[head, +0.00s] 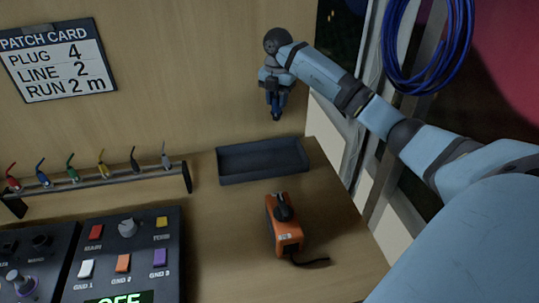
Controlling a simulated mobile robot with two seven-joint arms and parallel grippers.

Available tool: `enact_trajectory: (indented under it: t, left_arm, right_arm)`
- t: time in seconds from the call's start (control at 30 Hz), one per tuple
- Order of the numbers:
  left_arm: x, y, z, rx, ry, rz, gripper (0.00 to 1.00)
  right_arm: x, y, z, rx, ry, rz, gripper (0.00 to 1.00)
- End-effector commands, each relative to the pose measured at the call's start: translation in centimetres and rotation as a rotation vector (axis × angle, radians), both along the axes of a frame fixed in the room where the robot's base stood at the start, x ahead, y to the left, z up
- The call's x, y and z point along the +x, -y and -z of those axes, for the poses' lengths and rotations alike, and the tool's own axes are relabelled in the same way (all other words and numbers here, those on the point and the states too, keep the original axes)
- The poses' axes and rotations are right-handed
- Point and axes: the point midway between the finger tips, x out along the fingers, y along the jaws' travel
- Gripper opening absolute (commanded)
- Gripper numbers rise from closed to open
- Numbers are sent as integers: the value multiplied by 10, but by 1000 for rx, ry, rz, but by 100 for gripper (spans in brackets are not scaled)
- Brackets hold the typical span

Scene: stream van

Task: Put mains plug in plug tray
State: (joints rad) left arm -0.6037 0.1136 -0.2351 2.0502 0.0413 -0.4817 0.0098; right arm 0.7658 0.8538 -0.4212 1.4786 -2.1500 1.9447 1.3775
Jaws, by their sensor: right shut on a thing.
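My right gripper (276,112) is at the back, in front of the wooden wall, above the plug tray. It is shut on a small dark thing, which looks like the mains plug; the fingers hide most of it. The plug tray (233,178) is a shallow dark rectangular tray on the wooden counter. It lies below the gripper in the picture, apart from it, and looks empty. My left gripper is not in view.
An orange box (289,235) with a black top part and short black cable stands in front of the tray. A rack (110,178) of coloured plugs and a control panel (142,225) are at left. Blue cable (390,50) hangs at upper right.

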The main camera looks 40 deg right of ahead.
Motion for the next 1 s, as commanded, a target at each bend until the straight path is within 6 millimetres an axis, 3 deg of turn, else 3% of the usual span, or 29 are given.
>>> enact_trajectory:
  t: [0.2,0.4,1.0]
  left_arm:
    - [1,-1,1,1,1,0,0]
    - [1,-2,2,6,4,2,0]
    - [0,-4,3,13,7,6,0]
  right_arm:
    - [-1,-1,63,2,-5,-3,2]
    - [-1,-1,109,1,-3,-3,2]
    - [0,-1,172,0,1,-4,2]
